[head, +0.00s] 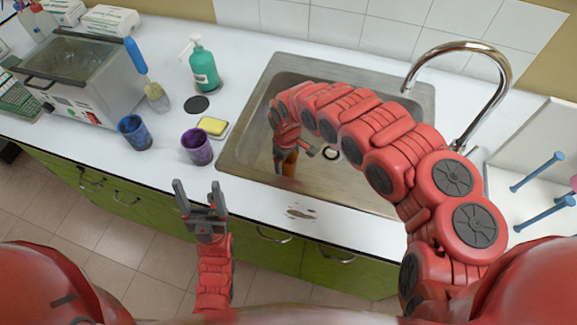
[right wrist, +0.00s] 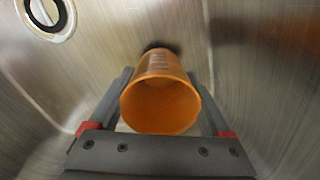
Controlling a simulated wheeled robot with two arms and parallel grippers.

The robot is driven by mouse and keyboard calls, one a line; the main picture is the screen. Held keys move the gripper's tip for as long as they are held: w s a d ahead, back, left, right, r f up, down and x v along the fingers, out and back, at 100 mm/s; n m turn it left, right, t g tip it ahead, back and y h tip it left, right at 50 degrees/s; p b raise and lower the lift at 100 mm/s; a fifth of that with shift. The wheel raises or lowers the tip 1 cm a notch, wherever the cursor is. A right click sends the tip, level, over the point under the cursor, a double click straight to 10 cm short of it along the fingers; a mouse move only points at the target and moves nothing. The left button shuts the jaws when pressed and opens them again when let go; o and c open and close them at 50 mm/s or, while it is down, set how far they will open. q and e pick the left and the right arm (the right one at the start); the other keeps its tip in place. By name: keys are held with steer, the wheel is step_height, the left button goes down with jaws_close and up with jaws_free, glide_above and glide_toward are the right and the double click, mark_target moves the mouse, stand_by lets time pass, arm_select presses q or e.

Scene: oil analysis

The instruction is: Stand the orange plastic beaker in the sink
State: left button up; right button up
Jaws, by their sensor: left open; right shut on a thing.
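The orange plastic beaker (right wrist: 162,100) is between the fingers of my right gripper (right wrist: 165,120), which is shut on it. In the right wrist view its open mouth faces the camera, and a dark patch shows at its far end. In the head view the beaker (head: 288,163) is mostly hidden by my right gripper (head: 287,150), inside the sink (head: 340,190). I cannot tell whether its base touches the sink floor. My left gripper (head: 202,200) is open and empty in front of the counter's edge.
A chrome faucet (head: 490,62) arches over the sink's right side. A ring-shaped drain (head: 331,154) is near the gripper.

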step_height(320, 180, down, 2)
steer(key=shift+f, duration=0.25)
steer(key=shift+f, duration=0.15)
steer(key=o, duration=1.2)
steer(key=shift+c, duration=0.2)
steer(key=shift+r, duration=0.3)
step_height(320, 180, up, 12)
steer(key=shift+p, duration=0.3)
